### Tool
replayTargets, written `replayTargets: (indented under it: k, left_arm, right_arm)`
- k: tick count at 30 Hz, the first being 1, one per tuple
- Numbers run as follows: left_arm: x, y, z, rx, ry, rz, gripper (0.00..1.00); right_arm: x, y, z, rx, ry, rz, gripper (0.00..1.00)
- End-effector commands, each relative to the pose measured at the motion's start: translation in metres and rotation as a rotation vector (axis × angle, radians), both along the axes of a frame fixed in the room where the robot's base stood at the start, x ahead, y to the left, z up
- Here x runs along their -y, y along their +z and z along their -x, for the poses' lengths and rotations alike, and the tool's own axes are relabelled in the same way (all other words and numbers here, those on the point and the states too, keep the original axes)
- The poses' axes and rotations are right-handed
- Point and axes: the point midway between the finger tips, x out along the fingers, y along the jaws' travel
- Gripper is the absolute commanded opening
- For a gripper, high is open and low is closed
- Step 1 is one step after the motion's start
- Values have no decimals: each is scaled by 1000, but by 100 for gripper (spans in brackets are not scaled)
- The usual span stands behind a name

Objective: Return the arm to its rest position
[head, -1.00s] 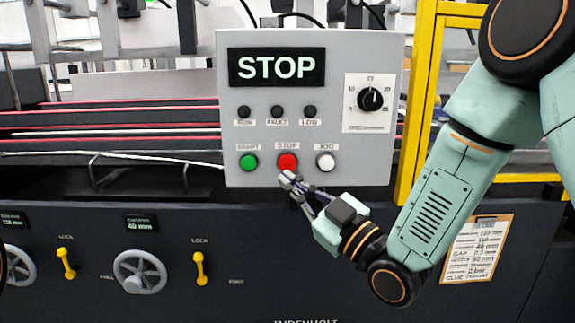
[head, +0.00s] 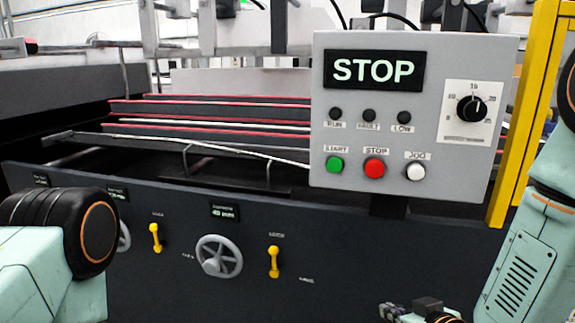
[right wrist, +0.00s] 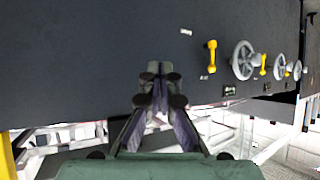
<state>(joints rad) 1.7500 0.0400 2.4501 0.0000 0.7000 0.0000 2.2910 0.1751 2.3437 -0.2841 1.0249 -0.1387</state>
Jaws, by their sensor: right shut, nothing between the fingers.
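My right gripper (head: 388,311) shows at the bottom edge of the head view, below the control box and apart from it. In the right wrist view its fingers (right wrist: 160,80) are shut with nothing between them, in front of the dark machine panel (right wrist: 90,50). My right arm (head: 520,260) comes in from the right edge. Part of my left arm (head: 60,250) shows at the lower left; its gripper is out of view. The grey control box (head: 450,110) has a display (head: 374,70) reading STOP, with a green START button (head: 335,164), a red STOP button (head: 374,167) and a white JOG button (head: 415,172).
A yellow frame post (head: 525,120) stands right of the control box. The machine front carries a grey handwheel (head: 219,257) and yellow lock levers (head: 274,262), which also show in the right wrist view (right wrist: 211,57). Belts with red edges (head: 210,115) run behind.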

Motion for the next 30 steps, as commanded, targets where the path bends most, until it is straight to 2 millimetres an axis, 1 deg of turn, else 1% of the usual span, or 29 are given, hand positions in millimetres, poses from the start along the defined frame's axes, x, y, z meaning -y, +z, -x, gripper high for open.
replayTargets:
  k: [1, 2, 3, 5, 6, 8, 9, 11, 12, 15, 16, 18, 21, 24, 30]
  left_arm:
    - [0, 1, 0, 0, 0, 0, 40]
    - [0, 1, 0, 0, 0, 0, 40]
    - [0, 2, 0, 0, 0, 0, 40]
    - [0, 3, 0, 0, 0, 0, 40]
    - [0, 3, 0, 0, 0, 0, 40]
    - [0, 4, 0, 0, 0, 0, 40]
    - [0, 5, 0, 0, 0, 0, 40]
    - [0, 6, 0, 0, 0, 0, 40]
    - [0, 7, 0, 0, 0, 0, 40]
    - [0, 8, 0, 0, 0, 0, 40]
    - [0, 9, 0, 0, 0, 0, 40]
    - [0, 9, 0, 0, 0, 0, 40]
    - [0, 10, 0, 0, 0, 0, 40]
    - [0, 10, 0, 0, 0, 0, 40]
    - [0, 9, 0, 0, 0, 0, 40]
  right_arm:
    - [3, -28, 21, -107, -31, -3, 0]
    - [5, -43, 34, -168, -52, -5, 0]
    - [7, -62, 52, -248, -80, -8, 0]
    - [11, -88, 82, -365, -119, -6, 0]
    - [14, -104, 102, -442, -146, -4, 0]
    - [17, -126, 136, -554, -185, 3, 0]
    - [19, -139, 159, -627, -206, 12, 0]
    - [21, -155, 193, -726, -235, 27, 0]
    - [23, -165, 215, -788, -246, 40, 0]
    - [24, -181, 263, -903, -256, 73, 0]
    - [24, -185, 274, -927, -254, 80, 0]
    - [24, -192, 292, -967, -244, 91, 0]
    - [23, -196, 306, -997, -238, 99, 0]
    - [23, -198, 311, -1006, -237, 99, 0]
    - [23, -198, 310, -1004, -236, 99, 0]
